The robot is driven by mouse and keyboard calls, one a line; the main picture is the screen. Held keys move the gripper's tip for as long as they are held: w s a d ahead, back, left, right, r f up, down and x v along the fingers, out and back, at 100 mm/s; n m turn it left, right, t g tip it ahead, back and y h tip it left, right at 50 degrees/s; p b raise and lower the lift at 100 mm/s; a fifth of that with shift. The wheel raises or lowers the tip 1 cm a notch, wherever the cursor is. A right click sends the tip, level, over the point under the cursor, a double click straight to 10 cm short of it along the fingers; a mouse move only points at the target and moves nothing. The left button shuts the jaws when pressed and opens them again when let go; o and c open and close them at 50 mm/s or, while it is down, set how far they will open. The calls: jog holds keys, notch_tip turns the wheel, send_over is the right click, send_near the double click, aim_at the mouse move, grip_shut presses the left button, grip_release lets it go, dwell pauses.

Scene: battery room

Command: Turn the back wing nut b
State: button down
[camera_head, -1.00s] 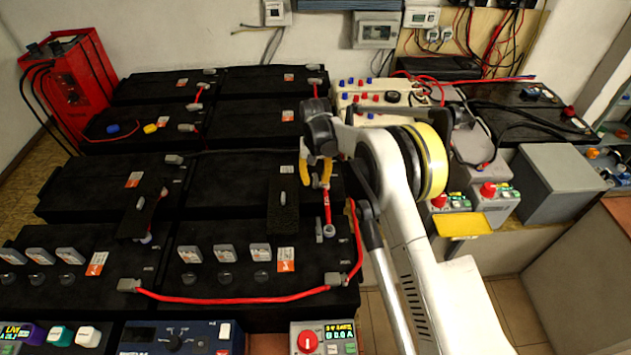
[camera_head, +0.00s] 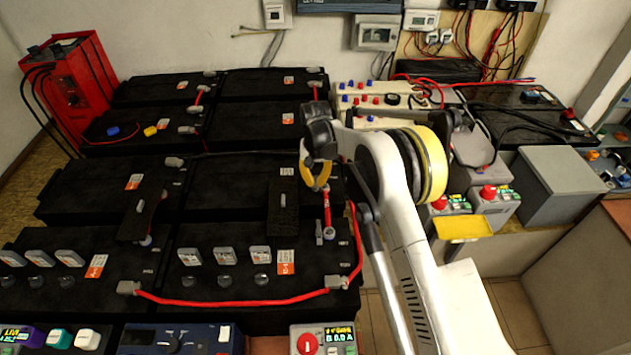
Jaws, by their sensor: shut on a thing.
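My gripper (camera_head: 316,186), with yellow fingers, is over the right edge of the middle-right black battery (camera_head: 235,185), at the back end of a short red link (camera_head: 327,208). The fingers are close together and shut on the back wing nut b, which they hide. The link runs forward from under the fingertips to a grey terminal (camera_head: 328,234) on the front-right battery (camera_head: 205,245).
A long red cable (camera_head: 230,303) loops along the front-right battery and up its right side. Black strips with upright grey handles (camera_head: 283,200) lie across the batteries. A grey box (camera_head: 560,185) and red-knobbed units (camera_head: 488,192) stand right of my arm.

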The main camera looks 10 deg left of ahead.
jog(key=m, duration=0.8)
jog(key=shift+m, duration=0.3)
jog(key=m, duration=0.4)
jog(key=shift+m, duration=2.1)
jog(key=c, duration=1.5)
grip_release()
